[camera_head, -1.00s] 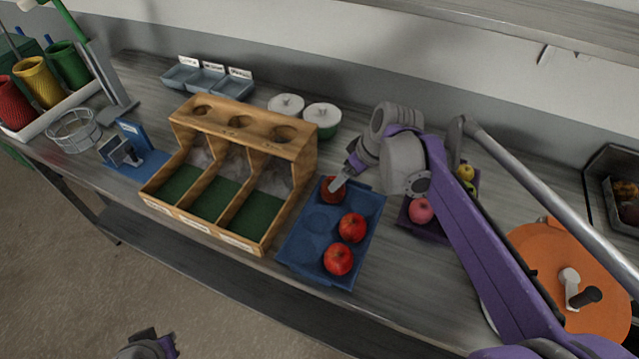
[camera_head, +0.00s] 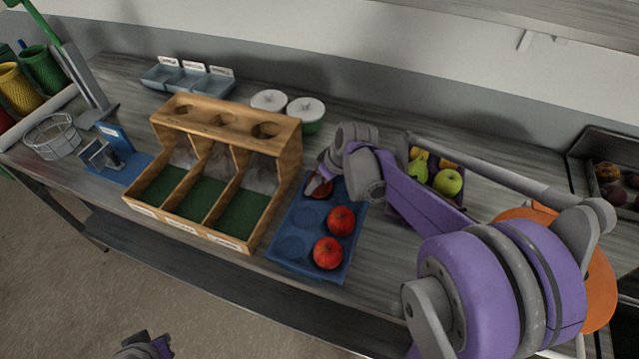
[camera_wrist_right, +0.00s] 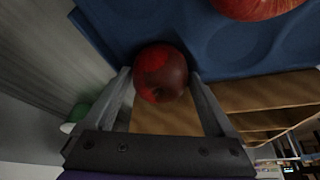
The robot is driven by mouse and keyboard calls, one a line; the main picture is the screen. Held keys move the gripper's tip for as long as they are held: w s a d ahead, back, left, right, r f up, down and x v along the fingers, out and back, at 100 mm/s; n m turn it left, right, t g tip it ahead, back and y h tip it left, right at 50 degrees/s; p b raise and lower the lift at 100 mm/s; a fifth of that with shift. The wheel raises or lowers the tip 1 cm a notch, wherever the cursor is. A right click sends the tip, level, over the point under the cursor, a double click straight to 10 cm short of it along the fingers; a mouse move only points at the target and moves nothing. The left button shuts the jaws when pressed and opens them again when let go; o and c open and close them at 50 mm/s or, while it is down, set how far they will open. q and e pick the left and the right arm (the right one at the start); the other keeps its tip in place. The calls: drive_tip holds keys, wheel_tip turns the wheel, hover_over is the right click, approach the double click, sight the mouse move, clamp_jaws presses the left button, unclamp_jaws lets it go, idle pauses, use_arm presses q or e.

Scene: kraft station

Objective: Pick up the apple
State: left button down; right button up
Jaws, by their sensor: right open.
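A blue tray (camera_head: 290,246) on the table holds three red apples. The far apple (camera_head: 322,188) is partly hidden by my right gripper (camera_head: 315,180). In the right wrist view this dark red apple (camera_wrist_right: 160,72) sits between the fingertips of my right gripper (camera_wrist_right: 160,78), which is open around it; I cannot tell whether they touch it. The middle apple (camera_head: 341,221) and near apple (camera_head: 327,253) lie in the tray, clear of the gripper. My left gripper (camera_head: 145,346) shows only partly at the bottom edge, away from the table; its jaws are unclear.
A wooden three-bay box (camera_head: 285,160) stands close left of the tray. Two lidded pots (camera_head: 305,112) are behind. A purple crate (camera_head: 425,205) with fruit, including a green apple (camera_head: 448,182), is to the right, partly behind my right arm. An orange disc (camera_head: 598,290) lies further right.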

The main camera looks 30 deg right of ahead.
drive_tip(key=shift+c, duration=0.2)
drive_tip(key=c, duration=1.1)
drive_tip(key=shift+r, duration=0.15)
wheel_tip(320, 180, up, 10)
drive_tip(key=shift+f+p, duration=0.1)
drive_tip(key=shift+p, duration=0.25)
drive_tip(key=shift+f, duration=0.1)
